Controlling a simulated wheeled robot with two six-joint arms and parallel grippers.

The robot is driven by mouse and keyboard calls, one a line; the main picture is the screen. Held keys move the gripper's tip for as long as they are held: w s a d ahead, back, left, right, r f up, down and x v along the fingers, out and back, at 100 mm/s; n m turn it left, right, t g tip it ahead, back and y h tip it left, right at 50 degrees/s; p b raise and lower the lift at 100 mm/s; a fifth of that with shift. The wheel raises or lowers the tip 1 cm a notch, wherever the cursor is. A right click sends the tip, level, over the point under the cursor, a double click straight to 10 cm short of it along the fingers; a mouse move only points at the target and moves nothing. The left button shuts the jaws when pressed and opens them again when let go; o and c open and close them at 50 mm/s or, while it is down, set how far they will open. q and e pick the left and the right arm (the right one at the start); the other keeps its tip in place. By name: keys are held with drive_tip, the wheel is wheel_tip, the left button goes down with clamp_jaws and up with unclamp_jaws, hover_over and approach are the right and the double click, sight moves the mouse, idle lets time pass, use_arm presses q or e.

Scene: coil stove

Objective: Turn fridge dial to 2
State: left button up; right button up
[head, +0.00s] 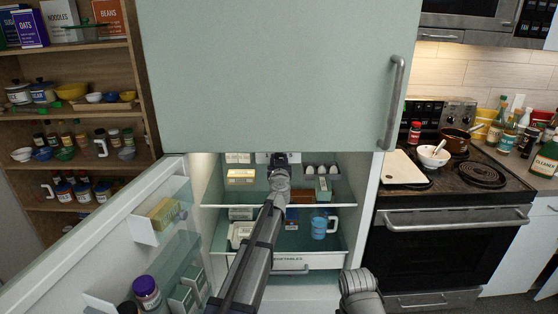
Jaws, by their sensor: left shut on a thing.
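The lower fridge compartment stands open, with its door (100,245) swung out to the left. My left arm reaches up into it from below. My left gripper (279,158) is at the top of the compartment, just under the upper door's lower edge, and is shut on the fridge dial. A pale panel (262,157) shows beside the gripper. The dial's face, its numbers and its pointer are hidden behind the gripper, so its setting cannot be read. Part of my right arm shows at the bottom right; its gripper is out of view.
Fridge shelves hold a butter-like box (241,176), eggs (321,170) and a blue mug (319,228). The open door carries a purple-lidded jar (147,291). The upper door (265,70) hangs close above my gripper. The stove (455,225) stands right, a pantry shelf (75,111) left.

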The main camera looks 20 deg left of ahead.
use_arm(q)
clamp_jaws()
drive_tip(key=shift+n, duration=0.3)
drive_tip(key=n, duration=0.6)
drive_tip(key=shift+a+n, duration=0.1)
drive_tip(key=shift+n, duration=0.2)
drive_tip(key=n, duration=0.6)
drive_tip(key=shift+s+f, duration=0.1)
drive_tip(key=n, duration=0.3)
drive_tip(key=shift+n, duration=0.4)
drive_tip(key=n, duration=0.3)
drive_tip(key=shift+f+n, duration=0.1)
drive_tip(key=shift+n, duration=0.3)
drive_tip(key=n, duration=0.5)
drive_tip(key=shift+f+n+b, duration=0.1)
drive_tip(key=shift+n+b, duration=0.25)
drive_tip(key=shift+n, duration=0.05)
